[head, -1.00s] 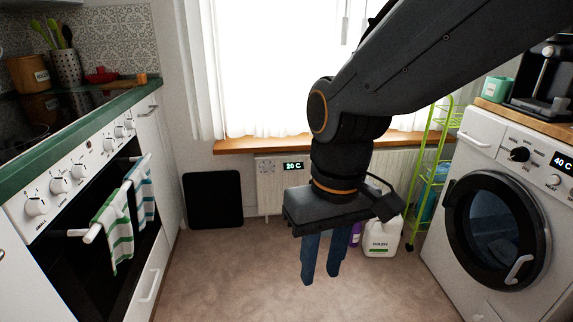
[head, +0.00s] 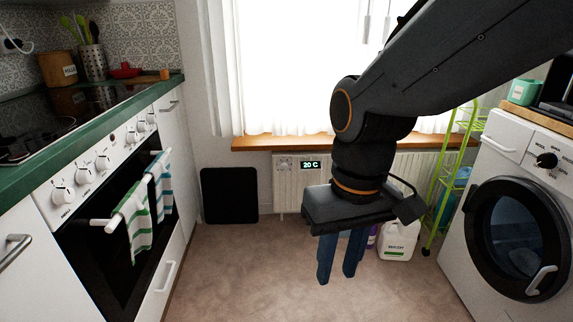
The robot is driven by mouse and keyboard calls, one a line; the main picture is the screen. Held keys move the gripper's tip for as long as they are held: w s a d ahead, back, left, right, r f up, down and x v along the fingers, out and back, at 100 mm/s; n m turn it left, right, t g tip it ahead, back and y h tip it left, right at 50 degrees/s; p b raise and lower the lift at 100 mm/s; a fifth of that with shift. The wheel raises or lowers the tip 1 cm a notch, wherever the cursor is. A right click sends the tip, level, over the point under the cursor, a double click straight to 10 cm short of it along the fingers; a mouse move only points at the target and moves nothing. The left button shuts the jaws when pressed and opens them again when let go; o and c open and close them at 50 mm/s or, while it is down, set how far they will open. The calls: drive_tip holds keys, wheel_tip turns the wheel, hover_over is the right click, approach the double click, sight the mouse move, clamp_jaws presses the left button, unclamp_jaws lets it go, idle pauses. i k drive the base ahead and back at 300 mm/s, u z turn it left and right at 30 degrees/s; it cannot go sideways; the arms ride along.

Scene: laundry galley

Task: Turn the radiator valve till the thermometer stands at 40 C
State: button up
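The white radiator (head: 287,190) stands under the window sill, partly hidden behind my arm. A small black display (head: 311,165) on its upper part reads 20 C. Left of the display is a small greyish round fitting (head: 283,165), too small to tell whether it is the valve. My gripper (head: 337,279) hangs pointing down in front of the radiator, to the right of the display in the picture. Its two blue fingers are apart with a narrow gap and nothing between them. It touches nothing that I can see.
An oven (head: 105,215) with striped towels (head: 137,220) stands left, a washing machine (head: 497,145) right. A black panel (head: 229,195) leans by the wall. A white jug (head: 397,240) and a green rack (head: 445,170) stand right of my gripper. The middle floor (head: 265,280) is clear.

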sight(284, 167)
drive_tip(key=z, duration=0.05)
drive_tip(key=k, duration=0.65)
drive_tip(key=u, duration=0.55)
drive_tip(key=i, duration=1.65)
drive_tip(key=z, duration=0.5)
